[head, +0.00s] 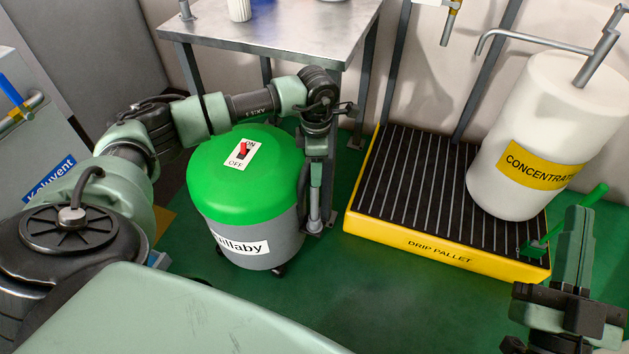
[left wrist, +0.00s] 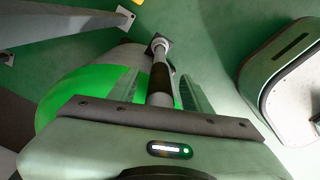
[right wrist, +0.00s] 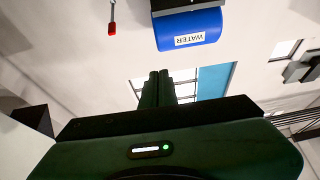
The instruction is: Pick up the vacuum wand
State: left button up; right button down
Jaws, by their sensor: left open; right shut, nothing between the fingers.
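The vacuum wand (left wrist: 161,76) is a pale grey tube with a dark band, seen in the left wrist view between my left fingers. In the head view its grey lower part (head: 314,205) stands roughly upright beside the green and grey vacuum (head: 243,190). My left gripper (left wrist: 158,84) points down and is open, with one finger on each side of the wand; contact cannot be told. The wand's upper part is hidden by my left wrist in the head view. My right gripper (head: 576,214) is shut and empty at the lower right; its fingers (right wrist: 160,86) are together in the right wrist view.
A metal table (head: 270,30) stands behind the vacuum, its legs close to my left wrist. A yellow drip pallet (head: 440,252) carries a white concentrate drum (head: 545,120) on the right. The green floor in front is clear.

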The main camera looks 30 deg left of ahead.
pick_arm(q)
jog(key=shift+f, duration=0.75)
grip_shut()
pick_arm(e)
jog(key=shift+s+r+t, duration=0.3)
jog(key=shift+r, duration=0.2)
jog(key=shift+s+r+t, duration=0.25)
jog(key=shift+r+t, duration=0.05)
jog(key=shift+r, duration=0.15)
pick_arm(q)
jog(key=shift+r, duration=0.15)
